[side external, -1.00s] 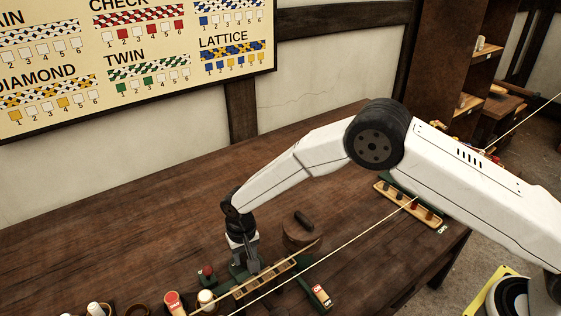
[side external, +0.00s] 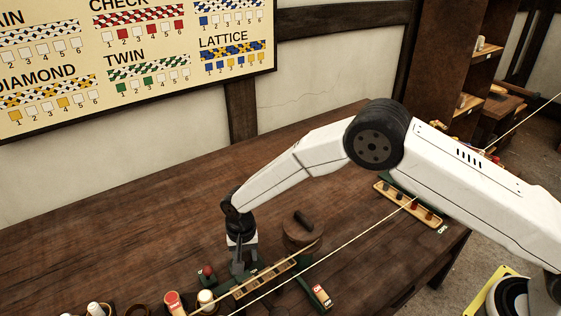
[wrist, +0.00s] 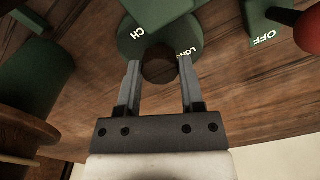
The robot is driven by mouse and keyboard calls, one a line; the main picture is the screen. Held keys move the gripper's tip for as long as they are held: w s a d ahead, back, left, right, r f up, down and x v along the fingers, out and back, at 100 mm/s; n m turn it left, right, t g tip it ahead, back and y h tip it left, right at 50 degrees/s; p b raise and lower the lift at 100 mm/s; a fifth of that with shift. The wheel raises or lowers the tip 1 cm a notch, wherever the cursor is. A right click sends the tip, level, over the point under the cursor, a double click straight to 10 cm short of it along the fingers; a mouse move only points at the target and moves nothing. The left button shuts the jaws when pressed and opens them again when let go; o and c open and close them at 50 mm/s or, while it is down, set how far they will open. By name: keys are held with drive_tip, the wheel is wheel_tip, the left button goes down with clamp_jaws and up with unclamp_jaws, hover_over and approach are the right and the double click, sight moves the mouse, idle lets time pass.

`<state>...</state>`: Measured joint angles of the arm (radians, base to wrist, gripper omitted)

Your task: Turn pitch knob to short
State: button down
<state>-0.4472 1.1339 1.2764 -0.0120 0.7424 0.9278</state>
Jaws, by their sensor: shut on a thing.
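The pitch knob (wrist: 159,66) is a dark brown round piece on a round green dial (wrist: 185,38). White lettering on the dial reads "CH" and part of "LONG"; the rest is covered. My gripper (wrist: 159,72) is shut on the knob, one finger on each side of it. In the side external view my gripper (side external: 240,268) points down at the bench behind the wooden slotted rail, and the knob is hidden there. I cannot see a "short" mark or a pointer.
The slotted rail (side external: 264,278) lies just in front of my gripper, with a taut cord (side external: 330,257) nearby. A red-topped green block (side external: 207,275) stands to the left, a lidded wooden pot (side external: 302,231) to the right. The bench behind is clear.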

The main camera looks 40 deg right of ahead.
sight(245, 256)
drive_tip(key=shift+c, duration=1.1)
unclamp_jaws()
drive_tip(key=shift+r, duration=0.1)
drive_tip(key=shift+r, duration=3.85)
